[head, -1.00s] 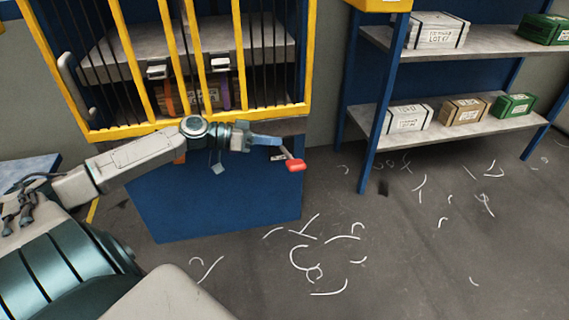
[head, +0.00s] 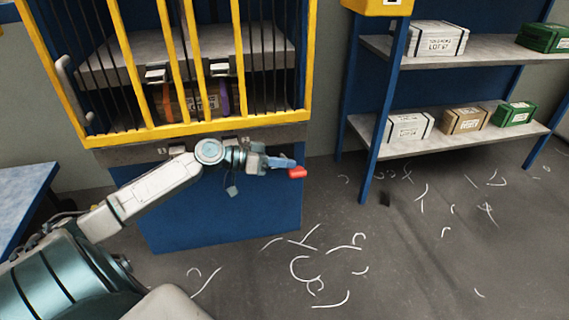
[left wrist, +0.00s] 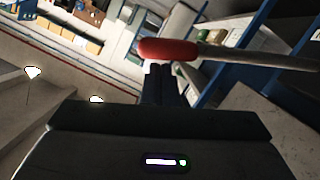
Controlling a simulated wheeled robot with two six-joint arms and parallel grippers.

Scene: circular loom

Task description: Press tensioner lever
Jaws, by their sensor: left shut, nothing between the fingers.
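The tensioner lever has a red knob (head: 297,172) and sticks out at the right front of the blue cabinet, below the yellow-barred cage. In the left wrist view its red knob (left wrist: 168,49) and pale rod (left wrist: 260,60) cross just beyond the fingertips. My left gripper (head: 283,163) is shut and empty, with its blue fingers right at the knob. The fingers also show in the left wrist view (left wrist: 160,77). Whether they touch the lever I cannot tell. The rod is mostly hidden behind the fingers in the head view. My right gripper is out of view.
The blue cabinet (head: 215,220) with its yellow cage (head: 200,127) stands behind the arm. A shelf rack (head: 440,142) with several boxes stands at the right. White scraps lie on the floor (head: 400,260). A blue table (head: 22,195) is at the left.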

